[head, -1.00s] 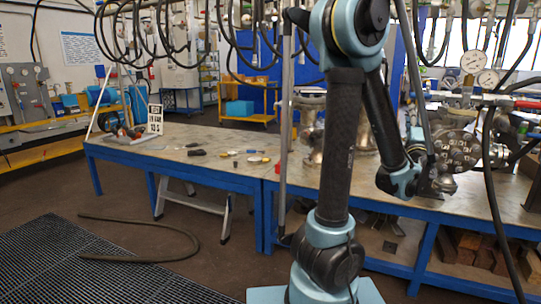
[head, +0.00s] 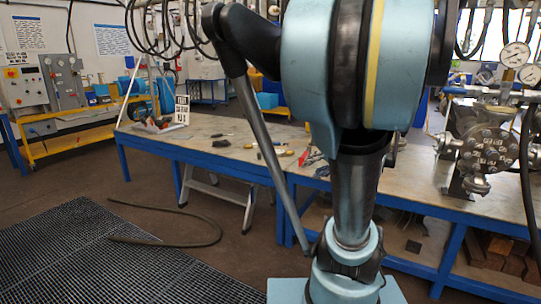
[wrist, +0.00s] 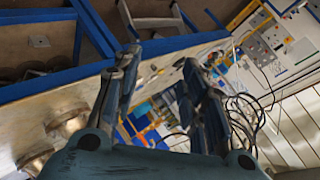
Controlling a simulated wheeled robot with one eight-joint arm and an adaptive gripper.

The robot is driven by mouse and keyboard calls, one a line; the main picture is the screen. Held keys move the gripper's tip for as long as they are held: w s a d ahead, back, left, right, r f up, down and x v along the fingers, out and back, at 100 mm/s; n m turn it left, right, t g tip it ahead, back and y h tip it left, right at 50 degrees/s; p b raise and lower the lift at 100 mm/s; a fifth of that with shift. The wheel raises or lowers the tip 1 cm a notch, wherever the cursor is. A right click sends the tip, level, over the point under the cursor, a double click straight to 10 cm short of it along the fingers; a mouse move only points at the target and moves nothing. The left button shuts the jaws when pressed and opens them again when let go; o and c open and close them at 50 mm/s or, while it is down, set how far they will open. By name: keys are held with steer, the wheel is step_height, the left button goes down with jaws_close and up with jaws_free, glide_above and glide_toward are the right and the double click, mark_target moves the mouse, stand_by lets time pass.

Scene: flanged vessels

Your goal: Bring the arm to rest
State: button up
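My arm (head: 350,190) stands close in front of the head camera, with its large blue joint filling the upper middle of that view. My gripper (wrist: 160,58) shows in the wrist view with its two fingers spread apart and nothing between them. It is in free air, and the picture is tilted. In the head view my gripper cannot be made out.
A long workbench (head: 215,150) with blue legs stands in front, with small tools on it. A flanged vessel (head: 485,150) with bolts and gauges (head: 515,55) is on its right. A hose (head: 165,240) and a grating (head: 90,255) lie on the floor.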

steer(key=s+d+f+n+g+h, duration=0.1)
steer(key=s+f+n+g+h, duration=0.1)
steer(key=s+f, duration=0.3)
steer(key=s+d+f+n+g+h, duration=0.2)
steer(key=s+f+g+h, duration=0.2)
steer(key=s, duration=0.8)
step_height(320, 180, down, 2)
steer(key=shift+s+g+h, duration=0.25)
steer(key=shift+g+h, duration=0.15)
steer(key=shift+d, duration=0.1)
steer(key=shift+w+f, duration=0.2)
steer(key=shift+w, duration=0.25)
